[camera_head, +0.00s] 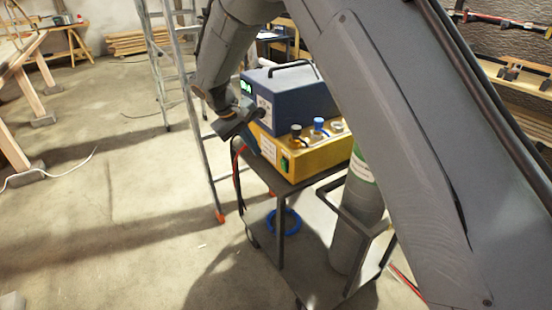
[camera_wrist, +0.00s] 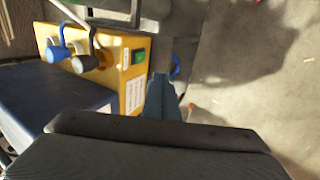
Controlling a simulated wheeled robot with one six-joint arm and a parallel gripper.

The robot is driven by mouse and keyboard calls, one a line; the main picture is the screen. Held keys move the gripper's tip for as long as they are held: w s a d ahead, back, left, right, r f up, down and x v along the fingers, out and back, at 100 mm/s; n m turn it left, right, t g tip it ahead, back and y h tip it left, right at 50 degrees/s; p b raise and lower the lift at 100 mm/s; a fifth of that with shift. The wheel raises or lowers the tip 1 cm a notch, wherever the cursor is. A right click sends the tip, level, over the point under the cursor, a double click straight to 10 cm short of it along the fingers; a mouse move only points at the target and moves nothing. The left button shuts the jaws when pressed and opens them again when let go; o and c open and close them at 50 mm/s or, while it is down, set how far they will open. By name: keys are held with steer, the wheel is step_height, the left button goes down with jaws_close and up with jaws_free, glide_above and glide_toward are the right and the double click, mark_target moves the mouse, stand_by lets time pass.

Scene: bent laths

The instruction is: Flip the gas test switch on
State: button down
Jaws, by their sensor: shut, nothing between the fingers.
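A yellow unit (camera_head: 315,157) carries a small green switch (camera_head: 284,164) on its front, beside a white label (camera_head: 268,148). The switch (camera_wrist: 139,56) and label (camera_wrist: 134,94) also show in the wrist view. I cannot read the label or tell which way the switch is set. My gripper (camera_head: 253,145) is shut and empty, close to the left end of the unit's front. In the wrist view, its fingertips (camera_wrist: 161,78) are beside the label, to the right of and below the switch, apart from the switch. My arm hides part of the unit's right side.
A dark blue box (camera_head: 300,97) with a handle and green display sits on the yellow unit. Blue and dark knobs (camera_head: 318,125) stand on the unit's top. The cart (camera_head: 291,184) holds a grey cylinder (camera_head: 357,215). A ladder (camera_head: 188,100) stands close behind my gripper.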

mark_target(284, 166)
steer(key=w+d+f+p, duration=0.4)
steer(key=d+f, duration=0.2)
steer(key=f, duration=0.2)
steer(key=shift+w+d+f, duration=0.2)
steer(key=shift+w+d, duration=0.05)
steer(key=shift+d, duration=0.1)
steer(key=shift+d, duration=0.1)
